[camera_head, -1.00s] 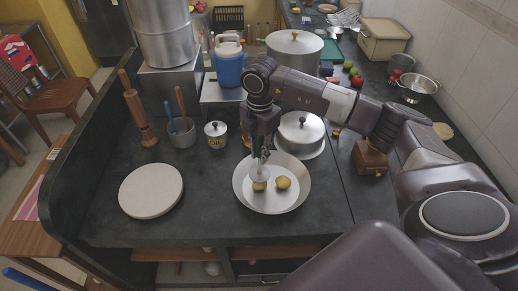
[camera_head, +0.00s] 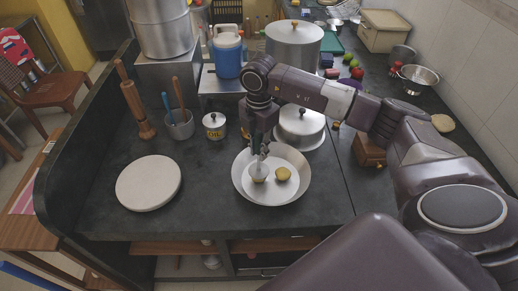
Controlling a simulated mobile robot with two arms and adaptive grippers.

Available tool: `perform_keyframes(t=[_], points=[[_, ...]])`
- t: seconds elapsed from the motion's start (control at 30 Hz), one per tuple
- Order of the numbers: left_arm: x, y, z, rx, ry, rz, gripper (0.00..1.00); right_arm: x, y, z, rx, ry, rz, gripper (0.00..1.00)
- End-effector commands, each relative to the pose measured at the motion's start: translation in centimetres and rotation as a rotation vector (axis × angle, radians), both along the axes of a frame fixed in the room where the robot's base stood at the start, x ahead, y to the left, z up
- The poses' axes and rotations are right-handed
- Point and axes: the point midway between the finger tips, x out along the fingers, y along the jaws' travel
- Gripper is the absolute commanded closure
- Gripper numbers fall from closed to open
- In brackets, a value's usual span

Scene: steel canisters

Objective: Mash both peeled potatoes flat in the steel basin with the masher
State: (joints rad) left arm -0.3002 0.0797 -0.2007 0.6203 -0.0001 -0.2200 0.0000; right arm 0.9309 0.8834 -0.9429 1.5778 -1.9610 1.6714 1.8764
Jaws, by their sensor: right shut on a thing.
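The steel basin (camera_head: 297,190) stands on the dark counter at the middle of the view. Two yellowish potatoes lie in it side by side, the left potato (camera_head: 258,179) and the right potato (camera_head: 283,173). The right potato still looks rounded. My right gripper (camera_head: 263,148) is shut on the masher (camera_head: 258,168) and points down over the left half of the basin. The masher's pale head is at the left potato and covers part of it; I cannot tell whether they touch. My left gripper is not in view.
A round white board (camera_head: 148,183) lies to the left of the basin. An oil pot (camera_head: 214,126), a utensil cup (camera_head: 180,125) and a wooden mill (camera_head: 136,105) stand behind it. A lidded steel pan (camera_head: 300,127) is close behind the basin.

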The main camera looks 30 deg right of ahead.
Motion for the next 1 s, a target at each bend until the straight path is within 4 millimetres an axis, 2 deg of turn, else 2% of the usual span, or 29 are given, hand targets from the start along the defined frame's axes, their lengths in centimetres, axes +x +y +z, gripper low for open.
perform_keyframes(t=[0.67, 1.0], points=[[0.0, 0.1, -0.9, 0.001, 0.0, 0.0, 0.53, 0.0, 0.0, -1.4, 0.0, 0.001, 0.0, 1.0], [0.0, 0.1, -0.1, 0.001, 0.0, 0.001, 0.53, 0.0, 0.0, -0.3, 0.0, 0.0, 0.0, 1.0]])
